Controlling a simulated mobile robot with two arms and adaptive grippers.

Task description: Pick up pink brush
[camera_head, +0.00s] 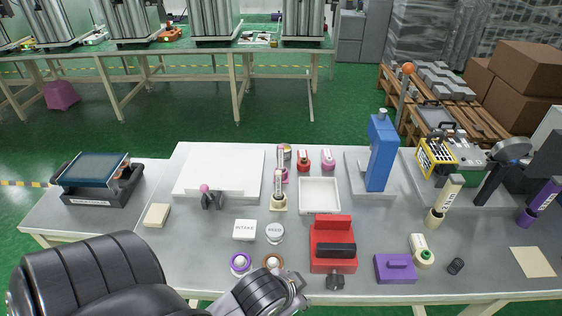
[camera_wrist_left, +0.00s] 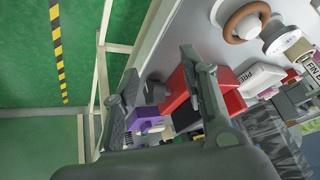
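A small pink round tip (camera_head: 204,188) shows at a dark two-pronged stand (camera_head: 211,201) in front of the white board in the head view. It may be the end of the pink brush, but I cannot tell for sure. My left arm crosses the bottom of the head view, and its gripper is not clear there. In the left wrist view my left gripper (camera_wrist_left: 162,95) has its two fingers apart with nothing held between them. It is near the table's front edge, with the red block (camera_wrist_left: 186,96) behind the fingers. My right gripper is in neither view.
A white tray (camera_head: 320,207), a red box (camera_head: 333,257), a purple block (camera_head: 396,275) and several small bottles crowd the table's middle. A blue upright column (camera_head: 381,158) stands behind. A dark tray (camera_head: 133,193) stands at left. Bare table lies around the cream block (camera_head: 156,215).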

